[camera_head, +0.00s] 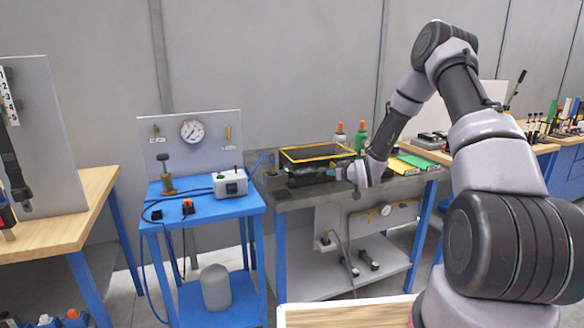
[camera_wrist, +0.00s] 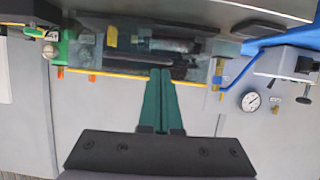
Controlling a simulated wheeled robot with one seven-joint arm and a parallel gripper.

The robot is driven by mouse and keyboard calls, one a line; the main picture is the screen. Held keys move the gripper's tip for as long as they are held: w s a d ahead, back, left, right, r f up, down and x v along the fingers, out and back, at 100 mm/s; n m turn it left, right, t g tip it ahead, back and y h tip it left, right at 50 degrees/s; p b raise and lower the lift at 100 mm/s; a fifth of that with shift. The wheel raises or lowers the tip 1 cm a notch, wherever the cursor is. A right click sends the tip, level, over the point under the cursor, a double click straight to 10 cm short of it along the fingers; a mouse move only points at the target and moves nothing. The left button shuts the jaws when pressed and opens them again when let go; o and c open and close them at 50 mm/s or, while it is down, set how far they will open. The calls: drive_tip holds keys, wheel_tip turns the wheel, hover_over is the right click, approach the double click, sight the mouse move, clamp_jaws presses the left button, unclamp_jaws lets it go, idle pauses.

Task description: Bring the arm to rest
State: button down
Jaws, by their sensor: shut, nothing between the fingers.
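My arm (camera_head: 464,85) reaches up from the lower right and bends down to the grey workbench in the head view. My gripper (camera_head: 336,172) is at the front of the black tray with a yellow rim (camera_head: 318,152). In the wrist view, my gripper (camera_wrist: 161,72) shows two dark green fingers pressed together with nothing between them. Their tips overlap the yellow edge of the tray (camera_wrist: 110,74) in that view. I cannot tell whether they touch it.
A blue cart (camera_head: 206,208) with a small grey box (camera_head: 230,183) stands left of the workbench (camera_head: 290,201). A wooden table (camera_head: 55,215) is at far left. A pale board edge (camera_head: 345,313) lies in front.

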drive_tip(key=s+d+r+m+g+h, duration=0.2)
drive_tip(key=s+r, duration=0.6)
drive_tip(key=r, duration=0.5)
drive_tip(key=s+d+r+m+g+h, duration=0.1)
drive_tip(key=s+d+r+h, duration=0.15)
drive_tip(key=s+r, duration=0.8)
drive_tip(key=s+r+m+g+y, duration=0.1)
drive_tip(key=s+r, duration=0.2)
drive_tip(key=s, duration=0.6)
drive_tip(key=s+a+r+m+g, duration=0.1)
drive_tip(key=s+r+m, duration=0.1)
drive_tip(key=s, duration=0.7)
drive_tip(key=s+r+m+g+y, duration=0.1)
drive_tip(key=s+r, duration=0.3)
drive_tip(key=s, duration=0.5)
drive_tip(key=shift+a+r+m+y, duration=0.35)
drive_tip(key=shift+r+m, duration=0.05)
drive_tip(key=shift+m, duration=0.1)
